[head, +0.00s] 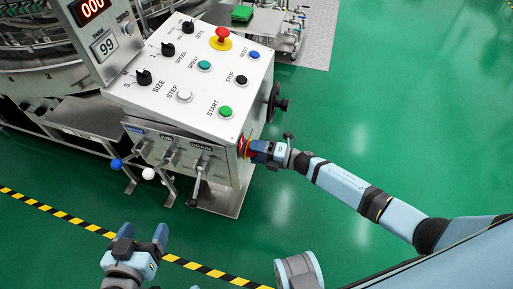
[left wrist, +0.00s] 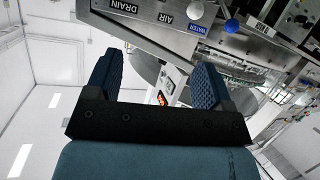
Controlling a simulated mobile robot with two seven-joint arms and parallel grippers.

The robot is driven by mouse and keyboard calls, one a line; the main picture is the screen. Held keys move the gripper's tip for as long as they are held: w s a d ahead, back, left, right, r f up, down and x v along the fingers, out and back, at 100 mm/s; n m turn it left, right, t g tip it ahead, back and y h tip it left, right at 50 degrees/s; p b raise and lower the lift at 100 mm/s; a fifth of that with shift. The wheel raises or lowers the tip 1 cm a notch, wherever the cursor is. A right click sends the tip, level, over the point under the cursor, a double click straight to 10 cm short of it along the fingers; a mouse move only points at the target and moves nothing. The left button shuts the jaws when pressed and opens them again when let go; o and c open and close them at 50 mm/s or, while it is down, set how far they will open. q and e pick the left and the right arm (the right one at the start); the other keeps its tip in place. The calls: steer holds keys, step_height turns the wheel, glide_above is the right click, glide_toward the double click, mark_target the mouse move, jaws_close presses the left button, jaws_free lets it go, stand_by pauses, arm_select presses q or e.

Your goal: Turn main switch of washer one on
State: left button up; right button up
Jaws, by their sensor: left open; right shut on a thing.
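The washer's control box (head: 180,90) stands at the upper left of the head view. Its main switch (head: 242,146), a red and yellow rotary knob, sits on the box's right-hand side face, near the lower front corner. My right gripper (head: 254,150) is shut on this switch, and its fingers hide part of the knob. The switch's exact angle cannot be told. My left gripper (head: 143,233) is open and empty at the bottom left of the head view, apart from the washer. Its open fingers also show in the left wrist view (left wrist: 153,75).
The top panel carries a red emergency button (head: 222,33), a green start button (head: 225,111) and several knobs. Valve levers (head: 198,185) stick out below the front. The green floor is open at the right.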

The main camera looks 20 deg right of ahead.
arm_select(q)
steer(key=shift+s+a+f+g, duration=0.3)
steer(key=shift+s+f, duration=0.05)
steer(key=shift+f, duration=0.3)
arm_select(e)
steer(key=shift+m, duration=0.5)
steer(key=o, duration=0.9)
arm_select(q)
steer(key=shift+s+a+f+g+y+p, duration=0.15)
steer(key=shift+a+f+g+y+p, duration=0.15)
steer(key=shift+p, duration=0.65)
arm_select(e)
steer(key=v, duration=1.4)
